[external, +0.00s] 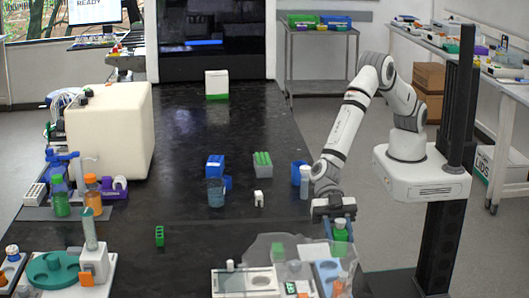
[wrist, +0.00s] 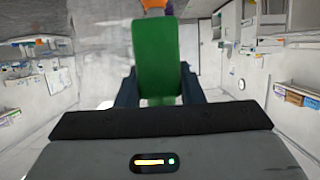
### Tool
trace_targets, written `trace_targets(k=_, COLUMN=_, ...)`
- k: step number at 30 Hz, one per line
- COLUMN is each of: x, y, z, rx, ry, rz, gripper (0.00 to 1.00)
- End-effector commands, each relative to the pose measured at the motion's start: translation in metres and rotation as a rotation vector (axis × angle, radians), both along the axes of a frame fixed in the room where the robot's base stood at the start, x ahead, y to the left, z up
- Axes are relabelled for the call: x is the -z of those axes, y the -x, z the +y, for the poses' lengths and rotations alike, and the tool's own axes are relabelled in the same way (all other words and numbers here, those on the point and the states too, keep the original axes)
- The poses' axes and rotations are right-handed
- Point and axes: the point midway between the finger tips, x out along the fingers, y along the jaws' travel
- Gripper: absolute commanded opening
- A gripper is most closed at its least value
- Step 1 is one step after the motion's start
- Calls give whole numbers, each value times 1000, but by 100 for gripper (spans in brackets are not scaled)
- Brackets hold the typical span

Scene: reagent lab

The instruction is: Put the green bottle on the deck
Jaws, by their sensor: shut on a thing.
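A green bottle (external: 341,236) hangs below my gripper (external: 340,218) at the right front in the external view. In the wrist view, the green bottle (wrist: 155,55) stands between the two dark fingers of my gripper (wrist: 158,85), which is shut on it. The bottle is over or just behind a clear-covered instrument with a pale deck (external: 247,281) at the front edge. I cannot tell whether the bottle touches it. Another green bottle (external: 61,204) stands on a grey tray at the left.
An orange bottle (external: 93,198) stands by the left green bottle. A blue cup (external: 297,172) and a white tube (external: 304,183) stand just behind my gripper.

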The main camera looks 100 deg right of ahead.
Motion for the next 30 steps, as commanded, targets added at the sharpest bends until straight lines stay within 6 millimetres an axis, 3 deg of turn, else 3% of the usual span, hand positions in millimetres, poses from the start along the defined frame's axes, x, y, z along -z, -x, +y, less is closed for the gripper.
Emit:
trace_targets(k=4, x=24, y=-1, z=-1, rx=3, ry=1, rz=2, gripper=5)
trace_targets(k=14, x=43, y=-1, z=-1, rx=4, ry=-1, rz=0, gripper=5)
trace_targets(k=30, x=97, y=-1, z=-1, rx=4, ry=-1, rz=-1, gripper=5)
